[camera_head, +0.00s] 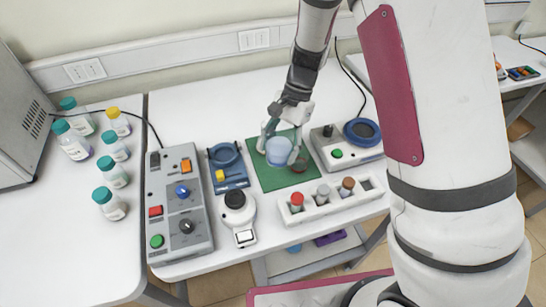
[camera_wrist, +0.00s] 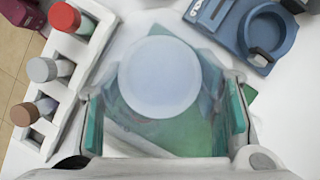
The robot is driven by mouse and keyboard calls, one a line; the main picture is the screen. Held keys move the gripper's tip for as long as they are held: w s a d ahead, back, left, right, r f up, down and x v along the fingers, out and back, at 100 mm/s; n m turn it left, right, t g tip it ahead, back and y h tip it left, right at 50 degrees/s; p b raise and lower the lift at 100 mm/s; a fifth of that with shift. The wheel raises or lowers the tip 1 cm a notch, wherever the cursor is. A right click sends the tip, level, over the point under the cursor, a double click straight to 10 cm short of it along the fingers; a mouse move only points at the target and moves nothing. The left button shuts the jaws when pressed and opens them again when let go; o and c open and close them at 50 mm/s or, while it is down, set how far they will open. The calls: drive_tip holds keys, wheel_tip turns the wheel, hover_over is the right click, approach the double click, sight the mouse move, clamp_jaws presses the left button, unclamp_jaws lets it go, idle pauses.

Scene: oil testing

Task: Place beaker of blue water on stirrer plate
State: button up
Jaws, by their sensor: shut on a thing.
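A clear beaker of pale blue water (camera_head: 279,150) is upright over the green mat (camera_head: 262,182) in the head view. My gripper (camera_head: 281,148) is shut on it, with one finger on each side. In the wrist view the water's round top (camera_wrist: 160,76) sits between the green-padded fingers of the gripper (camera_wrist: 166,115). I cannot tell whether the beaker's base touches the mat. A grey device with a dark blue round plate (camera_head: 362,132), a black knob and a green button, likely the stirrer, stands right of the mat.
A white rack (camera_head: 325,207) with red, grey and brown-capped vials stands in front of the mat. A blue ring device (camera_head: 224,155), a black-topped instrument (camera_head: 237,207) and a grey control box (camera_head: 180,216) stand left. Capped bottles (camera_head: 112,172) stand farther left.

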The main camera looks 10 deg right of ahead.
drive_tip(key=shift+f+p, duration=0.4)
drive_tip(key=shift+f, duration=3.05)
drive_tip(key=o, duration=1.4)
drive_tip(key=shift+f, duration=0.15)
drive_tip(key=shift+c, duration=0.2)
